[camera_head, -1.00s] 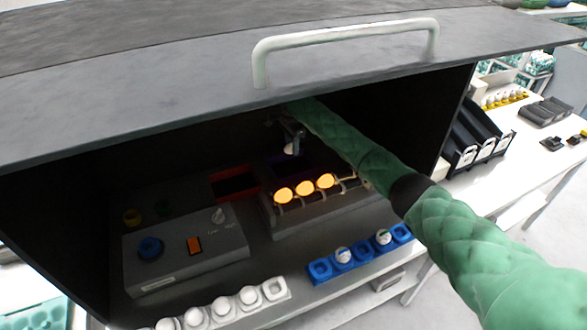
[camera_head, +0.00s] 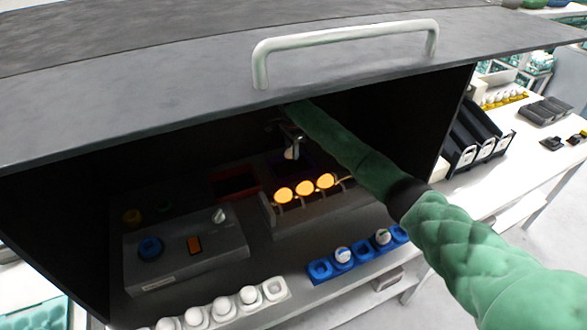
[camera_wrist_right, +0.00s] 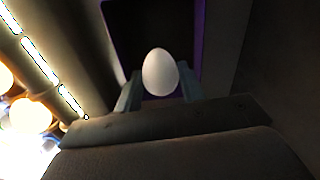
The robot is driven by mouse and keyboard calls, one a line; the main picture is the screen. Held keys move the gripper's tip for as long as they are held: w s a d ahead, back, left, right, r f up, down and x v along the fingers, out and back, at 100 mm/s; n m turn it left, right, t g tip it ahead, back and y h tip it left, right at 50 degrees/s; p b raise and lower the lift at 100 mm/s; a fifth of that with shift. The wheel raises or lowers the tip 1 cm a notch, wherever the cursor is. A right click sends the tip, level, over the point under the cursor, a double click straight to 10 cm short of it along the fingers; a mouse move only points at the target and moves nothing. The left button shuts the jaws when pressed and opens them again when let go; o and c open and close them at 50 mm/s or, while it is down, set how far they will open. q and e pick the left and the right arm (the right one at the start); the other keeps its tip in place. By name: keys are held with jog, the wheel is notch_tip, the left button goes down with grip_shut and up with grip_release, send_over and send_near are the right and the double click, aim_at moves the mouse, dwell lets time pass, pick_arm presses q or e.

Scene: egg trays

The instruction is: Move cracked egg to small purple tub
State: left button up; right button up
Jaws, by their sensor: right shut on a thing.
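A white egg (camera_wrist_right: 160,72) sits between the fingers of my right gripper (camera_wrist_right: 158,90), which is shut on it. No crack shows on the side I see. In the head view my right gripper (camera_head: 291,148) hangs deep inside the dark box with the egg (camera_head: 290,154) at its tips. The small purple tub (camera_wrist_right: 198,45) is below and beyond the egg in the wrist view; its dark inside lies under the egg. In the head view the tub is dim and partly behind the gripper. My left gripper is not in view.
A red tub (camera_head: 235,184) is left of the gripper. Lit eggs (camera_head: 305,188) glow on a roller stand in front. A grey control box (camera_head: 185,248) stands left. White (camera_head: 274,289) and blue (camera_head: 320,271) egg trays lie at the front. The hood (camera_head: 200,95) overhangs the arm.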

aim_at(292, 170)
jog(key=shift+f, duration=1.25)
jog(key=shift+f+b, duration=0.3)
jog(key=shift+f, duration=1)
jog(key=shift+f+b, duration=0.25)
jog(key=shift+b, duration=0.05)
jog(key=o, duration=0.7)
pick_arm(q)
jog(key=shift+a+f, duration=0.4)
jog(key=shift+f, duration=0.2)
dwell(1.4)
